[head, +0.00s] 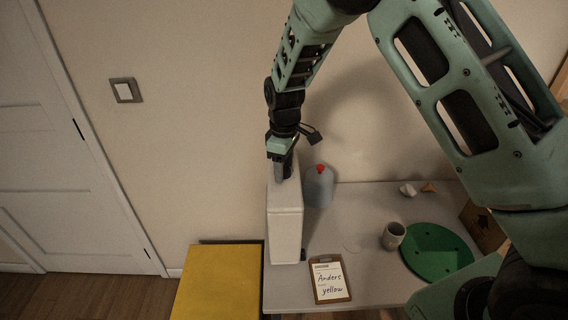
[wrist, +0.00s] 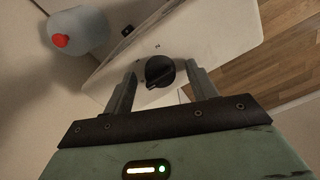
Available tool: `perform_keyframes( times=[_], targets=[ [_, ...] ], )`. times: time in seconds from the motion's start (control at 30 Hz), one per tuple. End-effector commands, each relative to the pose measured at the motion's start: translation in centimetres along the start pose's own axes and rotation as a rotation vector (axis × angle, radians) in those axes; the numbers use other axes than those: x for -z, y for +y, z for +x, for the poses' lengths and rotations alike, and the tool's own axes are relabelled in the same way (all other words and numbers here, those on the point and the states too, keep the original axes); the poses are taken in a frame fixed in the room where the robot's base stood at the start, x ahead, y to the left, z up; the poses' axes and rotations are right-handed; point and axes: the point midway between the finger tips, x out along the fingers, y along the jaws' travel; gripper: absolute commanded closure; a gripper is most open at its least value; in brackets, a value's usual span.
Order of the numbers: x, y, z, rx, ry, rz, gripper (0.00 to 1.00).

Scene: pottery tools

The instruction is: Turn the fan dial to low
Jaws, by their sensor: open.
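A tall white box (head: 285,232), which I take to be the fan's housing, stands at the left end of the table. In the wrist view, a round black dial (wrist: 159,71) sits on its pale panel (wrist: 205,35), with small dark marks near it that are too small to read. My gripper (head: 283,171) is over the top of the box, pointing down. In the wrist view, its open fingers lie on either side of the dial, with visible gaps. The dial's setting cannot be told. The dial is hidden in the head view.
A grey bottle (head: 319,188) with a red cap stands close right of the box. A yellow surface (head: 218,284) is at left. The table's middle is fairly clear.

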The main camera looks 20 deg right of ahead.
Motion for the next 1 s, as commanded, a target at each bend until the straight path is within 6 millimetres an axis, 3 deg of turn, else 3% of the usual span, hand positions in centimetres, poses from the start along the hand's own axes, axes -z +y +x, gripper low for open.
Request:
perform_keyframes(
  times=[0.13,0.17,0.3,0.67,1.0],
  targets=[
    [0.0,0.0,0.0,0.0,0.0,0.0,0.43],
    [0.0,0.0,-0.01,0.0,0.0,0.0,0.48],
    [0.01,0.0,-0.02,0.0,0.0,0.0,0.87],
    [0.03,0.03,-0.04,0.0,0.001,0.035,0.87],
    [0.1,0.05,-0.03,-0.001,0.003,0.251,0.87]
  ],
)
